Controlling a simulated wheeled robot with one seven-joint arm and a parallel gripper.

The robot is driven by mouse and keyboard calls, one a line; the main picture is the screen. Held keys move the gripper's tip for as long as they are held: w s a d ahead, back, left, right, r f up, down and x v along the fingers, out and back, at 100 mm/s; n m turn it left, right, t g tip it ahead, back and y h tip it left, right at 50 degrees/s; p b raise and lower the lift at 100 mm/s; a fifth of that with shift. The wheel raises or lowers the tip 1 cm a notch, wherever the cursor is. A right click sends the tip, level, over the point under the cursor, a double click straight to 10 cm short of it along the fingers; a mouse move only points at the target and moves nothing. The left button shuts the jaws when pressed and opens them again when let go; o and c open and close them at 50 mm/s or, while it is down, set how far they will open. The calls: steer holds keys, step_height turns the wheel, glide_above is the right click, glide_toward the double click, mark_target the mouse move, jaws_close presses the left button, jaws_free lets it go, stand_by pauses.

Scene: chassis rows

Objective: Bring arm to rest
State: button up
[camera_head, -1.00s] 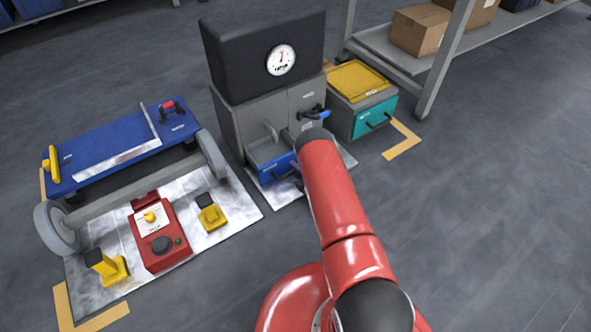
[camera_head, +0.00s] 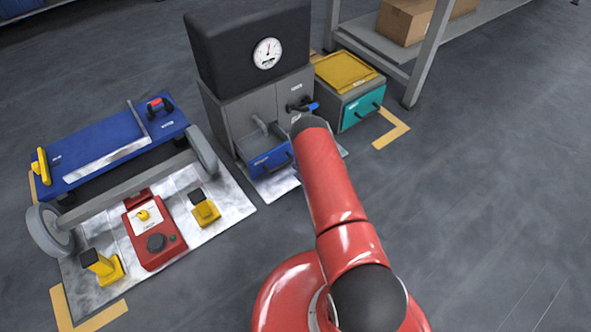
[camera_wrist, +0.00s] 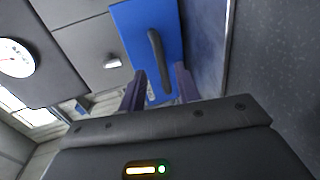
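My red arm (camera_head: 335,185) reaches forward toward the grey cabinet (camera_head: 238,127). My gripper is mostly hidden behind the arm in the head view. In the wrist view my gripper (camera_wrist: 160,88) is open, its two dark fingers apart with nothing seen held between them. Ahead of the fingers is a blue drawer front (camera_wrist: 128,30) with a dark bar handle (camera_wrist: 158,52). The handle appears beyond the fingertips; I cannot tell the exact gap. The blue drawer (camera_head: 268,160) is also low on the cabinet in the head view, beside the arm's far end.
A black gauge housing (camera_head: 230,50) tops the cabinet. A teal-fronted unit with a yellow lid (camera_head: 345,70) stands to its right, near a shelf post (camera_head: 428,55). A blue-topped cart (camera_head: 100,155) and a red control box (camera_head: 153,235) are left. Floor at right is clear.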

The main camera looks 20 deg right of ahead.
stand_by(0.4)
steer(key=w+d+r+m+g+h+p, duration=0.15)
steer(key=w+r+m, duration=0.3)
steer(key=r, duration=0.85)
steer(key=w+d+r+m+h+p, duration=0.1)
steer(key=w+r+m+h, duration=0.3)
steer(key=r, duration=1)
step_height(320, 180, up, 12)
steer(key=s+a+m+g+p, duration=0.1)
steer(key=s+m+g+p, duration=0.1)
steer(key=m, duration=0.1)
steer(key=s+a+r+m+g+p, duration=0.1)
steer(key=s+a+r+m, duration=0.15)
steer(key=s+r, duration=0.55)
steer(key=s+a+r+m+g+p, duration=0.1)
steer(key=s+a+r+m+g, duration=0.15)
steer(key=s+r, duration=0.5)
steer(key=s+a+r+m+g+p, duration=0.1)
steer(key=s+a+r+m, duration=0.1)
steer(key=s, duration=0.9)
steer(key=s+a+r+m+g, duration=0.1)
steer(key=s+a+r+m, duration=0.1)
steer(key=s, duration=0.9)
steer(key=shift+s+r+m+y+p, duration=0.3)
steer(key=shift+m+y+p, duration=0.1)
steer(key=shift+m, duration=0.15)
